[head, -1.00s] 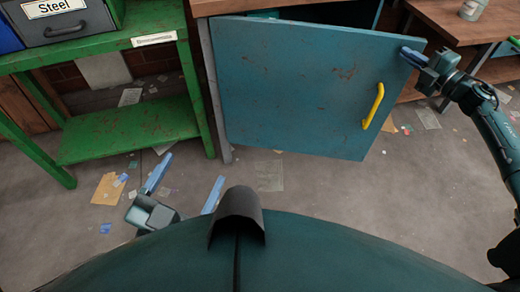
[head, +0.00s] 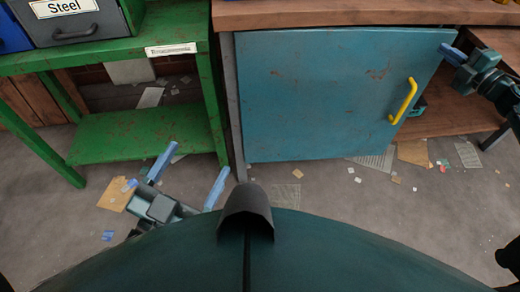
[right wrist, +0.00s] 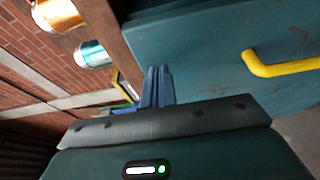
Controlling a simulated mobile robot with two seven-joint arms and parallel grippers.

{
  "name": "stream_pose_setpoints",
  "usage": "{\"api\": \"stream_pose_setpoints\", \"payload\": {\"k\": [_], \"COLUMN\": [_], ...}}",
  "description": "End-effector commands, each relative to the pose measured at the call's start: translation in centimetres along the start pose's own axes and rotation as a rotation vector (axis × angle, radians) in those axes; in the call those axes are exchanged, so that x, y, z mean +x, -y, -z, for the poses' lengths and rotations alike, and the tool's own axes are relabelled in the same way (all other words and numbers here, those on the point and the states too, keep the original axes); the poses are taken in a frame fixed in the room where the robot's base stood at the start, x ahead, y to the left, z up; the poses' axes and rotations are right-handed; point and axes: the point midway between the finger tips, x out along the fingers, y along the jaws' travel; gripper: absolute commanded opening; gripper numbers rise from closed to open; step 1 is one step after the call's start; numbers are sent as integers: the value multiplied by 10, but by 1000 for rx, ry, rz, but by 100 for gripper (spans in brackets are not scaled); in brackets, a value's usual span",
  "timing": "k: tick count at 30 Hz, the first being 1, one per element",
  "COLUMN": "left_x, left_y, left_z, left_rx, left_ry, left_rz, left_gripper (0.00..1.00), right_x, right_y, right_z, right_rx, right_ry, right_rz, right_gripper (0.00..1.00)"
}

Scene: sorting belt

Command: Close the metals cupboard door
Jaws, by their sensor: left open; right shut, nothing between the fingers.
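The blue-green metals cupboard door (head: 320,100) with a yellow handle (head: 403,101) hangs under the wooden worktop, nearly flush with the front in the head view. Part of a green thing shows past its right edge. My right gripper (head: 451,54) is shut and empty at the door's upper right edge; I cannot tell whether it touches. In the right wrist view the shut fingers (right wrist: 156,86) are beside the door (right wrist: 205,60), with the yellow handle (right wrist: 285,67) to the right. My left gripper (head: 190,178) is open and empty, low in front of the green bench.
A green bench (head: 110,60) with a grey bin labelled Steel (head: 75,25) stands on the left. The wooden worktop (head: 350,14) is above the door. Paper scraps (head: 415,152) lie on the floor. Two cans (right wrist: 92,54) show in the right wrist view.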

Motion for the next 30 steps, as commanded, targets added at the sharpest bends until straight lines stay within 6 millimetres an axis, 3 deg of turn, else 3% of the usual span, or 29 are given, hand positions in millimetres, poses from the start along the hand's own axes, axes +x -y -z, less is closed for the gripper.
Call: {"api": "stream_pose_setpoints", "payload": {"k": [23, 30], "left_x": [-1, -1], "left_y": [-2, -1], "left_z": [-1, 3], "left_rx": [-10, -2], "left_ry": [6, 9], "left_rz": [4, 3], "left_gripper": [79, 79], "right_x": [-1, -17], "right_y": [0, 0], "right_z": [-1, -1], "right_rx": [0, 0], "right_ry": [2, 3], "right_rz": [0, 4], "right_gripper": [0, 0]}}
